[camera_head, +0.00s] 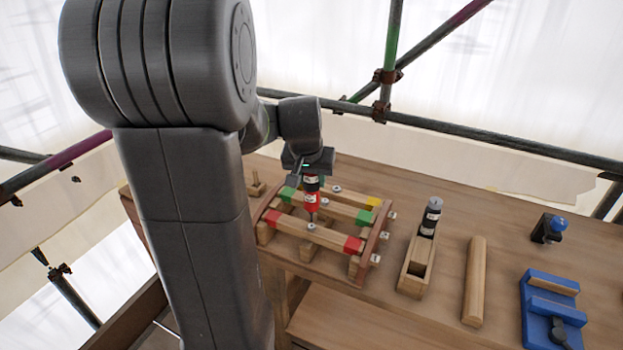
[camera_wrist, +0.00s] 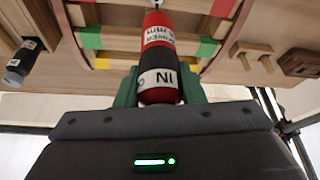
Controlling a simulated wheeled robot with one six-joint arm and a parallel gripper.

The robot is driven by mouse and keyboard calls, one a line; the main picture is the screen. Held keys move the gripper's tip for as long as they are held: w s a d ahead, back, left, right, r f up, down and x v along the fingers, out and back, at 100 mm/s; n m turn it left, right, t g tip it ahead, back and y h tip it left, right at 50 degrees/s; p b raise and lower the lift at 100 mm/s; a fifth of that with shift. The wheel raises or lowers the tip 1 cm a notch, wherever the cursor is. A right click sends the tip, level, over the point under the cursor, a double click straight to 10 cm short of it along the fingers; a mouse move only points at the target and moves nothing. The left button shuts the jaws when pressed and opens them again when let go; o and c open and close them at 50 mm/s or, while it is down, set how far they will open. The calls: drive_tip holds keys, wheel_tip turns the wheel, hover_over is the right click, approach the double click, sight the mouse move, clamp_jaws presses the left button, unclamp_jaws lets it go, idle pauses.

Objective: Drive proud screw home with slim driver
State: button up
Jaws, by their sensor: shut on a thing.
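The slim driver (camera_head: 312,201) has a red and black handle with white labels, and it hangs upright, tip down. My gripper (camera_head: 309,177) is shut around the upper part of its handle. In the wrist view my gripper (camera_wrist: 158,90) shows green fingers on both sides of the driver handle (camera_wrist: 158,50). The driver's tip is right above a silver screw (camera_head: 311,226) on the near red-ended slat (camera_head: 330,238); I cannot tell if they touch. Other screws sit on the green-ended slat (camera_head: 325,202) and the yellow-ended slat (camera_head: 337,188). Which screw stands proud is unclear.
A second, black driver (camera_head: 432,215) stands in a wooden holder (camera_head: 413,272) right of the slatted frame (camera_head: 372,240). Further right are a wooden bar (camera_head: 474,285), a blue fixture (camera_head: 540,310) and a small blue-topped item (camera_head: 549,228). Scaffold tubes (camera_head: 450,128) run behind the bench.

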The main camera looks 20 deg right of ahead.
drive_tip(key=shift+r+p, duration=1.75)
drive_tip(key=shift+r, duration=1)
drive_tip(key=shift+f, duration=0.1)
